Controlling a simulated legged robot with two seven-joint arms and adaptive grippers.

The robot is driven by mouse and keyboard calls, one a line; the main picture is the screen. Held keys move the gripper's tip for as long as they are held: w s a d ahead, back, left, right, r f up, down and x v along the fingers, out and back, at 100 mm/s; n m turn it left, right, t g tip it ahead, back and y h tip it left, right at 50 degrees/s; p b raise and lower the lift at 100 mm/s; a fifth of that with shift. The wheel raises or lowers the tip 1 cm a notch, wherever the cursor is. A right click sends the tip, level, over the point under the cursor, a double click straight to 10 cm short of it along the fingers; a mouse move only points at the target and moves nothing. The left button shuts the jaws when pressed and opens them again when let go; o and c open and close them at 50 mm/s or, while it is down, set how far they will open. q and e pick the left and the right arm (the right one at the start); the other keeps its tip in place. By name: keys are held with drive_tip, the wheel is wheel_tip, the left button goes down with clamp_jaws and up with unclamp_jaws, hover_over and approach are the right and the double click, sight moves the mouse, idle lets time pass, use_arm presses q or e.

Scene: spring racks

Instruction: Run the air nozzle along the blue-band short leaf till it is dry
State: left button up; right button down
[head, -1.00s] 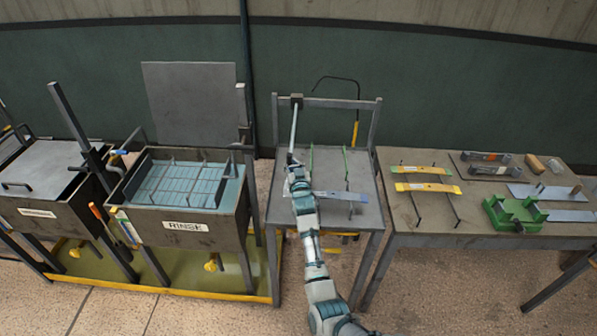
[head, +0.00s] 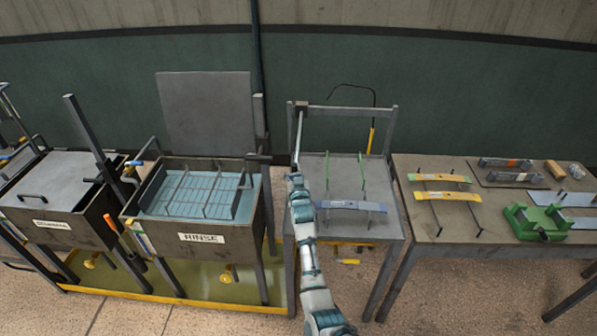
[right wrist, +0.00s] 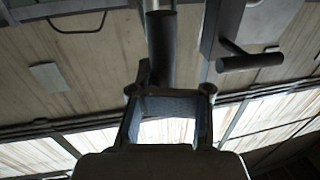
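The blue-band short leaf (head: 351,206) is grey with bluish ends. It lies across two rods on the grey table in the middle of the head view. My right gripper (head: 296,172) is left of the leaf and apart from it, at the lower end of a pale pipe (head: 299,135) that comes down from the frame's crossbar. In the right wrist view, a dark cylinder (right wrist: 161,50) stands at the right gripper (right wrist: 168,92); whether the fingers grip it is unclear. The nozzle tip cannot be made out. My left gripper is out of view.
A rinse tank (head: 200,238) with a wire rack stands to the left, a lidded tank (head: 60,222) beyond it. The right table (head: 445,228) holds two yellow-and-green banded leaves and a green fixture (head: 537,222). A yellow tool (head: 371,138) hangs on a black hose behind the middle table.

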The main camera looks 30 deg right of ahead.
drive_tip(key=c, duration=1.2)
unclamp_jaws()
drive_tip(key=shift+w+a+r, duration=0.2)
drive_tip(key=shift+w+a, duration=0.05)
drive_tip(key=shift+a, duration=0.2)
drive_tip(key=shift+c, duration=0.2)
drive_tip(key=shift+o, duration=1.1)
drive_tip(key=shift+w+f, duration=0.15)
drive_tip(key=shift+w, duration=0.05)
drive_tip(key=shift+s+a, duration=0.15)
drive_tip(key=shift+s, duration=0.05)
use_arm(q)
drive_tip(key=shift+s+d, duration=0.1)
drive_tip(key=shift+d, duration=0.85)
use_arm(e)
drive_tip(key=v, duration=1.1)
drive_tip(key=shift+s, duration=0.25)
drive_tip(key=shift+a, duration=0.15)
